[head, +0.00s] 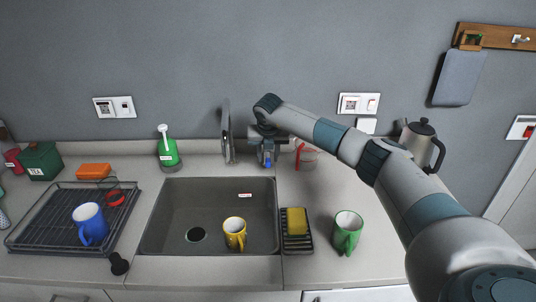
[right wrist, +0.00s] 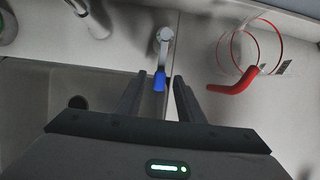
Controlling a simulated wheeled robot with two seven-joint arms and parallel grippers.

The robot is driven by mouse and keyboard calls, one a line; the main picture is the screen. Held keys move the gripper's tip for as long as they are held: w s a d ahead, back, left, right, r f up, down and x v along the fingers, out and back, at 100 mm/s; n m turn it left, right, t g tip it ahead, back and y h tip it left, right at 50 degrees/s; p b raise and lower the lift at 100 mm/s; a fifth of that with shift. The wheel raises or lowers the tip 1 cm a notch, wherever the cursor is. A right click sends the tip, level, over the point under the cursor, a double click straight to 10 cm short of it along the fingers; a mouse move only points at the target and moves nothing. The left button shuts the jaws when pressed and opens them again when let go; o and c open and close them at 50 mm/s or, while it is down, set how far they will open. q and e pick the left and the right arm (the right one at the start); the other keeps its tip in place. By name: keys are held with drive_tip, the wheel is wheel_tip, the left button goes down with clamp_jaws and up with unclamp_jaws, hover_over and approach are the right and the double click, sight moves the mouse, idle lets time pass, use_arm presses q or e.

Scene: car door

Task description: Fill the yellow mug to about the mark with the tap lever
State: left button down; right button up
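The yellow mug (head: 234,234) stands upright in the sink, near its front right; its fill mark cannot be made out. The tap (head: 227,135) rises behind the sink; part of it shows at the top of the right wrist view (right wrist: 92,18). No water stream is visible. The tap lever (right wrist: 164,48) is a metal stick with a blue tip (right wrist: 159,80). My right gripper (right wrist: 160,85) is open, pointing down behind the sink's right corner, with the blue tip between its fingers and visible gaps on both sides. My left gripper is not in view.
The sink (head: 165,215) has a dark drain. A sponge holder (head: 297,243) and green mug (head: 347,233) stand to its right, a dish rack (head: 40,228) with a blue mug (head: 89,223) to its left. A red-handled clear jug (right wrist: 236,84) is close right of my right gripper.

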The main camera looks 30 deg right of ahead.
drive_tip(key=shift+w+d+f, duration=0.1)
drive_tip(key=shift+w+f, duration=0.05)
drive_tip(key=shift+f, duration=0.35)
